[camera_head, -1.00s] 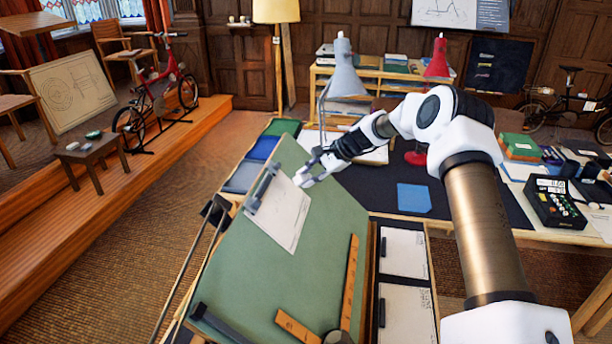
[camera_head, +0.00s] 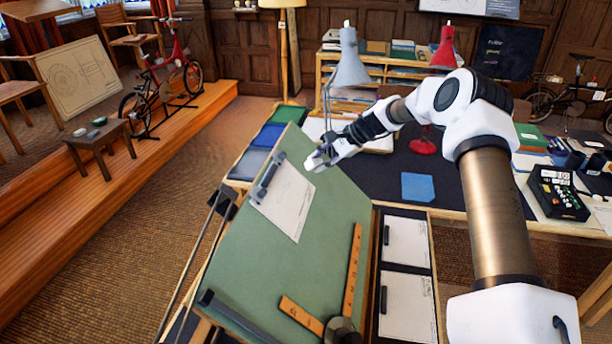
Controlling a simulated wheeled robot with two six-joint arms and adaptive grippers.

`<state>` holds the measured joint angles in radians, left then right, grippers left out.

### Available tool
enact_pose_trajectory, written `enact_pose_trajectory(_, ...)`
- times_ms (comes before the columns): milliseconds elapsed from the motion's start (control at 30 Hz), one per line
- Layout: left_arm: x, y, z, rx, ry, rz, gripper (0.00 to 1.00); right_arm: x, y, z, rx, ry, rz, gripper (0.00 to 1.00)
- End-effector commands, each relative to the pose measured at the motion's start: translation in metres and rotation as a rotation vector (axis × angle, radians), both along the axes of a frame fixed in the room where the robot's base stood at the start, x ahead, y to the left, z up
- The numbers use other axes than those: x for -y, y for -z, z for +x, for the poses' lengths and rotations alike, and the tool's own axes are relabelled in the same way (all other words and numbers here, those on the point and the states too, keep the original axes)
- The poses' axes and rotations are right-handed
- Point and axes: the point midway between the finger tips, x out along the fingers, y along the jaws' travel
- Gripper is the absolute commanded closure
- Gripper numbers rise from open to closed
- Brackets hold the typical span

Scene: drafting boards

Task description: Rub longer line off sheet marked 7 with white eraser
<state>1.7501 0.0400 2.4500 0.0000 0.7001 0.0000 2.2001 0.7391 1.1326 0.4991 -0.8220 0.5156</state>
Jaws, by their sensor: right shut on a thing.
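My right gripper (camera_head: 313,161) is at the upper edge of a white sheet (camera_head: 283,208) on the tilted green drafting board (camera_head: 238,262). Its fingers are shut on a small white thing that looks like the white eraser (camera_head: 310,165); fingers and eraser are hard to tell apart at this size. I cannot tell whether it touches the sheet. Faint lines show on the sheet, but its number is too small to read. A dark clip (camera_head: 267,177) holds the sheet's upper left side. My left gripper is out of view.
Two more sheets, one upper (camera_head: 405,241) and one lower (camera_head: 408,306), lie right of the board. A wooden ruler (camera_head: 352,270) lies on the board's right part. A grey lamp (camera_head: 350,60), a red lamp (camera_head: 444,52) and a blue square (camera_head: 417,187) are beyond.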

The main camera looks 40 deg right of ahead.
Motion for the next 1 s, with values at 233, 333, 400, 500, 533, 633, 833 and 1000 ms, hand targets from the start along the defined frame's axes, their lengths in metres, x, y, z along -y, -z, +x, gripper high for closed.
enact_pose_trajectory(233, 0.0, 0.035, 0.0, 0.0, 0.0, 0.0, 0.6, -0.01, 0.03, 0.02, -0.002, 0.0, -0.001, 1.0)
enact_pose_trajectory(333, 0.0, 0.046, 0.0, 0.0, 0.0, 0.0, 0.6, -0.015, 0.038, 0.029, -0.001, -0.001, -0.002, 1.0)
enact_pose_trajectory(400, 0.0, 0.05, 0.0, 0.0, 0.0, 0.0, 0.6, -0.017, 0.042, 0.034, -0.001, 0.0, -0.001, 1.0)
enact_pose_trajectory(500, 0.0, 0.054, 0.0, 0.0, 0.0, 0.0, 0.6, -0.02, 0.045, 0.039, -0.001, 0.0, 0.0, 1.0)
enact_pose_trajectory(533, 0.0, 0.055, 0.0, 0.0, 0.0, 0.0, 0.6, -0.021, 0.045, 0.04, -0.001, 0.0, 0.0, 1.0)
enact_pose_trajectory(633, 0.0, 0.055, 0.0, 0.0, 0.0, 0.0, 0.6, -0.021, 0.045, 0.041, -0.001, 0.001, 0.001, 1.0)
enact_pose_trajectory(833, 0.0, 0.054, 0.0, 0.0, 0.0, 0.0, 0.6, -0.021, 0.044, 0.041, -0.001, 0.001, 0.001, 1.0)
enact_pose_trajectory(1000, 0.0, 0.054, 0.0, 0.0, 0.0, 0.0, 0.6, -0.021, 0.044, 0.041, -0.001, 0.001, 0.001, 1.0)
